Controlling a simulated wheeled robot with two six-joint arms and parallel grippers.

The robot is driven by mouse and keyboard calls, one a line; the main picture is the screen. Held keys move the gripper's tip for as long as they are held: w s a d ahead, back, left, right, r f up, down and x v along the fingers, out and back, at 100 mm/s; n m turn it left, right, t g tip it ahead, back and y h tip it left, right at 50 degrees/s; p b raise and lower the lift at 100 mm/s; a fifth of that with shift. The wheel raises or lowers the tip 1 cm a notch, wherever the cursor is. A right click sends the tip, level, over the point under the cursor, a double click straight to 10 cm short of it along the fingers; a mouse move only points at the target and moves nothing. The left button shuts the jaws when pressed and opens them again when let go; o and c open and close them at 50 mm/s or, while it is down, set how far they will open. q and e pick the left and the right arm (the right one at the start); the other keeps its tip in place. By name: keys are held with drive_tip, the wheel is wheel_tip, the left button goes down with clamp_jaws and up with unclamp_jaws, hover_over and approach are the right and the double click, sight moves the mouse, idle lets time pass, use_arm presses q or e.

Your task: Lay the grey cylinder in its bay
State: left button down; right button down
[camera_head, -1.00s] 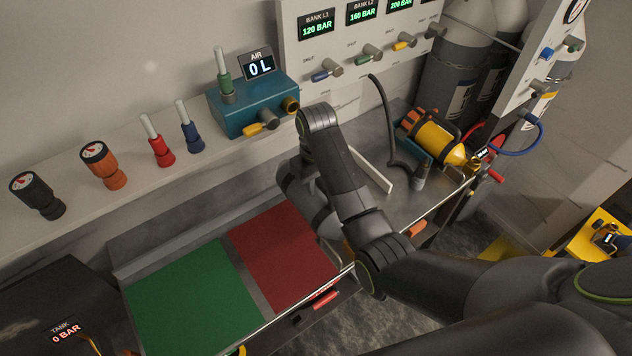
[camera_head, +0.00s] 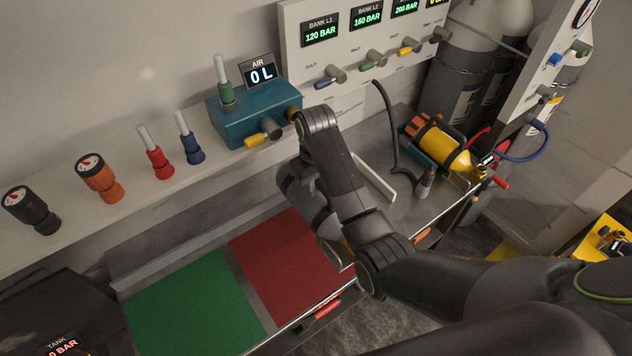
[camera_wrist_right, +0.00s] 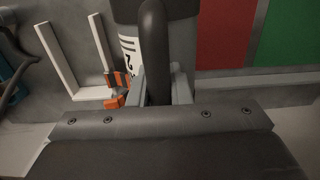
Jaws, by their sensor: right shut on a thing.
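The grey cylinder (camera_head: 296,185) hangs below my right wrist in the head view, partly hidden behind my arm. In the right wrist view it is a grey body with a white label (camera_wrist_right: 130,52) and a dark bar or handle (camera_wrist_right: 154,45) in front. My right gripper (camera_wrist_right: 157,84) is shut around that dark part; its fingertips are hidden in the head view. A white angled frame (camera_head: 374,178), which may edge the bay, lies on the bench right of the cylinder; it also shows in the right wrist view (camera_wrist_right: 60,60). My left gripper is not in view.
A red mat (camera_head: 287,275) and a green mat (camera_head: 195,305) lie clear at the left. A yellow cylinder (camera_head: 440,145), a dark hose (camera_head: 392,140) and orange pieces (camera_wrist_right: 117,88) are near the frame. A teal box (camera_head: 245,120) stands behind.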

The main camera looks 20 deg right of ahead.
drive_tip(key=shift+f+b, duration=0.95)
drive_tip(key=shift+f, duration=1.4)
drive_tip(key=shift+w+f+b, duration=0.1)
drive_tip(key=shift+f+b, duration=0.9)
drive_tip(key=shift+f, duration=2.45)
